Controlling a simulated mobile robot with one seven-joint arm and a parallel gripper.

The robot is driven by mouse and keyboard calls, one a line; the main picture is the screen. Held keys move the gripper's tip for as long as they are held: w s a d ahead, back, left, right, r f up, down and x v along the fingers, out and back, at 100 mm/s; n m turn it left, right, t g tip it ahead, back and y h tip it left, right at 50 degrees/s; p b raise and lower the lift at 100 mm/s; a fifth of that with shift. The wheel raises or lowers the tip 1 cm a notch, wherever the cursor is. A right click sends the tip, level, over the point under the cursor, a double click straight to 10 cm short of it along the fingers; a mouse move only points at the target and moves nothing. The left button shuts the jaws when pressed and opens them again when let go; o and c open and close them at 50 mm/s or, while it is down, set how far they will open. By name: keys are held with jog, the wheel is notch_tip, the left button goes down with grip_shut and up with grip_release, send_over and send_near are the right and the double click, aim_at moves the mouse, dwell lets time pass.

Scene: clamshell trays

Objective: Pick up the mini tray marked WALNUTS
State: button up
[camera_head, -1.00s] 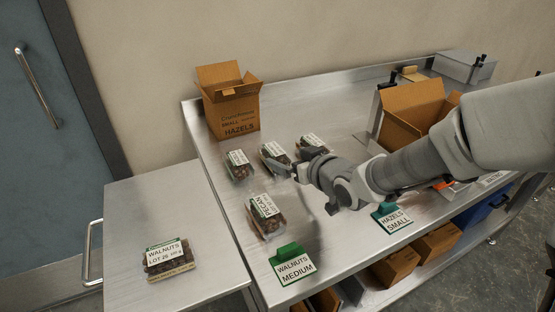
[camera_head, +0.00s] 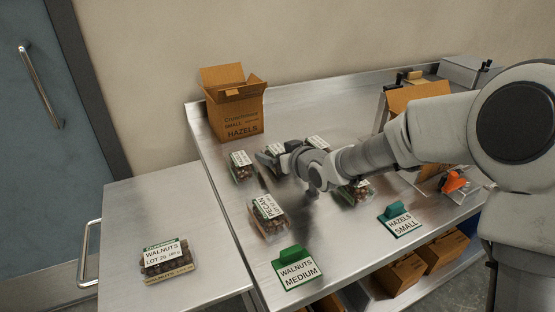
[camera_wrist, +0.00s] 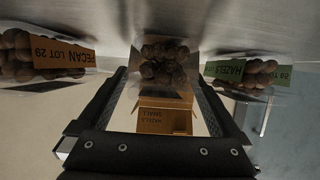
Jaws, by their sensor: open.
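A clear tray of dark nuts labelled WALNUTS LOT 20 (camera_head: 166,262) lies on the left side table, away from my gripper. Among the trays on the main bench, a middle tray (camera_head: 276,149) is partly hidden by my gripper (camera_head: 268,164), and its label is too small to read. In the wrist view, my gripper (camera_wrist: 163,85) is open, with a tray of round brown nuts (camera_wrist: 164,62) in line between its fingers. No readable label shows on that tray there. I cannot tell whether the fingers touch it.
Beside it in the wrist view are a PECAN tray (camera_wrist: 45,58) and a HAZELS tray (camera_wrist: 247,74). A PECAN tray (camera_head: 267,217), another tray (camera_head: 241,167), a HAZELS carton (camera_head: 235,108) and signs for WALNUTS MEDIUM (camera_head: 296,268) and HAZELS SMALL (camera_head: 401,220) stand on the bench.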

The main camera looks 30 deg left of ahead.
jog(key=c, duration=1.3)
jog(key=shift+c, duration=0.4)
jog(key=shift+r, duration=0.15)
